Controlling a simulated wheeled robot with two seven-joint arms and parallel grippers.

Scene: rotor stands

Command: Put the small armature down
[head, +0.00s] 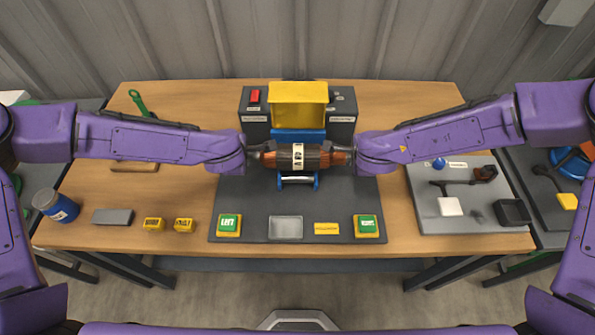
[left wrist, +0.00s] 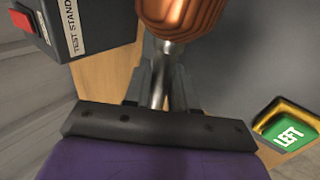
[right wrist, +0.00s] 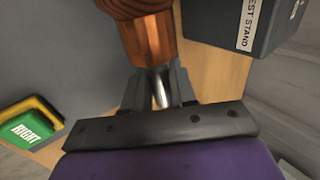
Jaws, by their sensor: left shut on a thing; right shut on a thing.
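The small armature (head: 312,157) is a dark cylinder with copper ends and a white label, lying level from left to right in the head view. My left gripper (head: 254,154) is shut on its left shaft end; the steel shaft shows between the jaws in the left wrist view (left wrist: 158,85). My right gripper (head: 347,158) is shut on its right shaft end, with the shaft between the jaws in the right wrist view (right wrist: 158,85). A blue stand (head: 297,182) shows below the armature. Whether the armature touches it I cannot tell.
A test stand with a yellow cover (head: 298,92) and red switch (head: 254,96) stands behind. Green LEFT (head: 229,224) and RIGHT (head: 367,224) buttons and a grey tray (head: 286,227) are in front. A grey tray with tools (head: 469,196) is at right, a blue can (head: 55,205) at left.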

